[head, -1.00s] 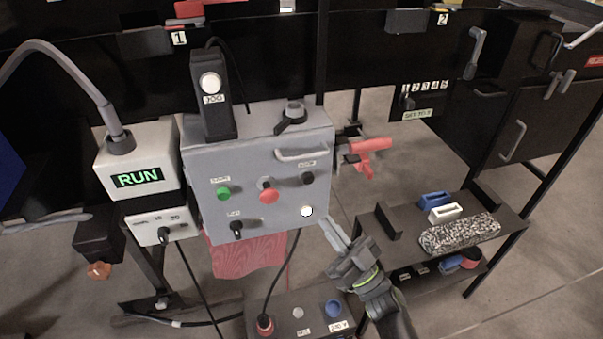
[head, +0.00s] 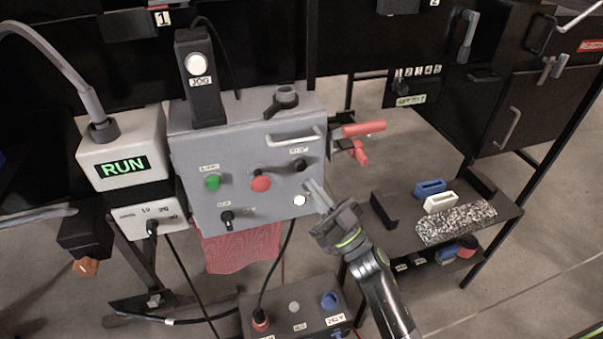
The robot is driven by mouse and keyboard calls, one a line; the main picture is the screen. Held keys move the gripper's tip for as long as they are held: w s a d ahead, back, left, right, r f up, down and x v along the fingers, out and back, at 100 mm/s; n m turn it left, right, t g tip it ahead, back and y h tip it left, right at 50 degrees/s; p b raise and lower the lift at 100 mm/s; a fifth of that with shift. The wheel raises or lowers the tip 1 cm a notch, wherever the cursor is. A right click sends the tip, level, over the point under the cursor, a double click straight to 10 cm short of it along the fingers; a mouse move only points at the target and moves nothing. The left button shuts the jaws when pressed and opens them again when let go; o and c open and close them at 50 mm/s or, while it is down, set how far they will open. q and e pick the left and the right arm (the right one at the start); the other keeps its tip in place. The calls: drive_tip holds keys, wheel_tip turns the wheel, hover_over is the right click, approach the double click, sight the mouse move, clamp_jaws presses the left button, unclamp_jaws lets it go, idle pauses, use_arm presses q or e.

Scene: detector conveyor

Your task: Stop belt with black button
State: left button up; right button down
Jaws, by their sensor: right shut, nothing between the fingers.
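The grey control box (head: 235,145) carries a green button (head: 212,182), a red button (head: 261,184) and a black button (head: 302,165) near its right edge. A small label sits above the black button. A white lit button (head: 300,200) is below it, and a black knob (head: 227,217) is at the lower left. The display (head: 123,166) at the left reads RUN. My right gripper (head: 317,196) is shut and empty. Its fingertips are just right of the white button and below the black button; contact cannot be told. My left gripper is not in view.
A grey handle (head: 292,138) projects from the box above the black button. A red clamp-like part (head: 362,132) sticks out at its right. A low switch box (head: 296,310) stands below. A shelf (head: 400,232) with blue and white blocks is at the right.

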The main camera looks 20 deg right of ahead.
sight(298, 164)
drive_tip(key=shift+w, duration=1.25)
drive_tip(key=shift+w, duration=0.1)
idle(1.1)
drive_tip(key=shift+w, duration=0.3)
drive_tip(key=shift+w, duration=0.5)
idle(0.7)
drive_tip(key=shift+r, duration=0.1)
drive_tip(key=shift+s+p, duration=0.5)
drive_tip(key=shift+s, duration=0.45)
